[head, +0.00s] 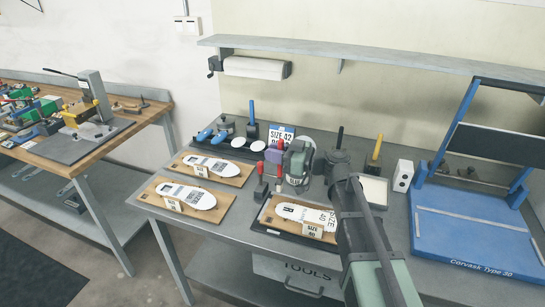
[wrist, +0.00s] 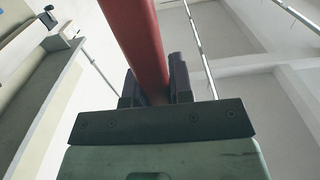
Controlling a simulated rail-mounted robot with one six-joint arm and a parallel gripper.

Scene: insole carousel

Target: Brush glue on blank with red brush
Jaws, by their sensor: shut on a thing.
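My gripper (head: 281,158) is shut on the red brush (wrist: 140,40), whose handle stands between the two fingers in the wrist view. In the head view the red handle (head: 281,145) shows above and below the fingers, roughly upright. Its lower end is over the back left part of the front right board, and I cannot tell whether it touches anything. On that wooden board (head: 268,217) lies a white blank (head: 292,211) with a SIZE 40 label, partly hidden by my arm. Another red handle (head: 260,167) stands in a dark block just left of the gripper.
Two more wooden boards with white insoles (head: 186,195) (head: 209,168) lie to the left. Behind stand a blue-handled tool (head: 252,112), a SIZE 42 card (head: 281,135) and a yellow-handled tool (head: 377,147). A blue press (head: 470,235) fills the right side. A shelf (head: 400,62) runs above.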

